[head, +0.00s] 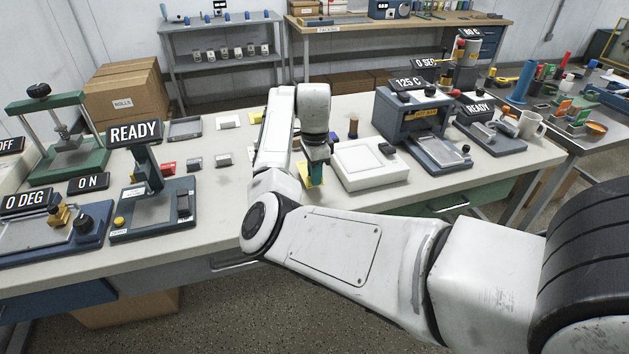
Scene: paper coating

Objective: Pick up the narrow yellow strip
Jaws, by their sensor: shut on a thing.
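My gripper (317,171) points down over the middle of the bench, with its dark green-teal fingers closed at a yellow strip (305,181). The strip shows to the left of and below the fingers, and the fingers hide part of it. I cannot tell whether it is clear of the bench top. A second yellow piece (257,117) lies farther back, partly hidden by my arm.
A white box-shaped device (368,165) stands just right of my gripper. A dark oven-like unit (410,118) is beyond it. A READY press (152,205) and a green press (62,150) stand at left.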

